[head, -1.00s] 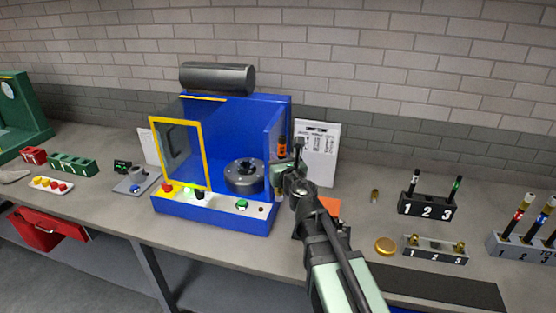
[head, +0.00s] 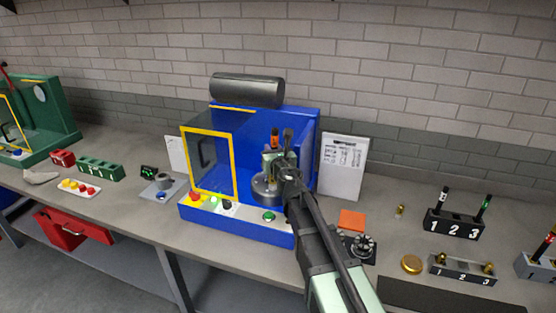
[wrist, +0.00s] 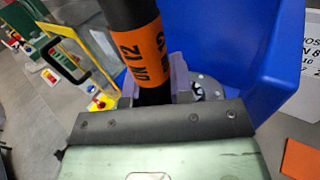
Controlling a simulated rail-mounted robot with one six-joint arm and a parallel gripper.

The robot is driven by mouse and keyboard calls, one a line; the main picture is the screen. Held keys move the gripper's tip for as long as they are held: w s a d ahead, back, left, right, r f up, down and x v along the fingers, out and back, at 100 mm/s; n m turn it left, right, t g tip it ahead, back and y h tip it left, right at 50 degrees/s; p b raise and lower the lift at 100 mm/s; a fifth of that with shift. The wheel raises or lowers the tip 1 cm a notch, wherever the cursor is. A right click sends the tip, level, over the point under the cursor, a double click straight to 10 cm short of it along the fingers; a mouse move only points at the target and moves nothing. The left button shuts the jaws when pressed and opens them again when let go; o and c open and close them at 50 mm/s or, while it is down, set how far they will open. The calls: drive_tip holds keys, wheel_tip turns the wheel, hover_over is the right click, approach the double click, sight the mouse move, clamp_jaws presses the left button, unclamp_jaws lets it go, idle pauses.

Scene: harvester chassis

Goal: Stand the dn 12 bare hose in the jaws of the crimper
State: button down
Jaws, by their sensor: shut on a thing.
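My gripper (head: 273,160) is shut on the DN 12 hose, a black hose with an orange band (head: 275,138). The hose is upright in the head view, and its band reads "DN 12" in the wrist view (wrist: 147,57). The crimper (head: 305,135) is a blue machine with a yellow-framed clear door at its left front. Its round dark jaws (head: 265,192) lie just below my gripper, partly hidden by my arm. A bolted grey part of them shows behind the fingers in the wrist view (wrist: 210,88). The hose's lower end is hidden, so I cannot tell whether it is inside the jaws.
The crimper's front panel has several buttons, one of them green (head: 269,216). A white sheet (head: 343,165) stands right of the crimper. An orange square (head: 352,220), a black rack (head: 453,225) and a brass disc (head: 411,264) lie further right. A grey device (head: 160,188) stands left.

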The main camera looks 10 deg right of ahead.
drive_tip(key=w+d+r+m+h+p, duration=0.15)
drive_tip(key=w+h, duration=0.25)
drive_tip(key=w, duration=0.9)
drive_tip(key=shift+m+h, duration=0.65)
drive_tip(key=shift+h, duration=0.05)
drive_tip(key=f+b, duration=0.2)
drive_tip(key=d+f+b, duration=0.1)
drive_tip(key=f+b, duration=0.2)
drive_tip(key=shift+f, duration=0.1)
wheel_tip(320, 180, down, 8)
drive_tip(key=b, duration=0.8)
drive_tip(key=shift+r, duration=0.25)
idle(0.3)
drive_tip(key=c, duration=0.9)
unclamp_jaws()
